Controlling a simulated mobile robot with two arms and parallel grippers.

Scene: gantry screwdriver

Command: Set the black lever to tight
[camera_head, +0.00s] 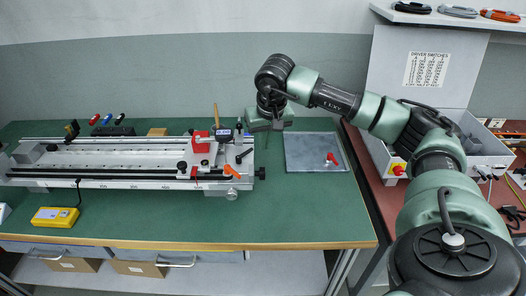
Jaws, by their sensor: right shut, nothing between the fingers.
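The gantry (110,172) is a long silver rail unit on the green table. Its carriage near the right end carries a red block (201,142), an orange lever (232,170) and a small dark lever-like part (244,155), which looks like the black lever. The part is too small for me to read its setting or any tight mark. My right gripper (266,128) is shut and empty, just above and to the right of the carriage, behind the dark lever. It appears apart from the lever. My left gripper is not in view.
A grey metal tray (310,145) with a red-handled part (331,160) lies right of the gantry. A yellow box (55,217) sits at the front left. Small coloured tools (107,119) lie behind the rail. The table's front right (300,215) is clear.

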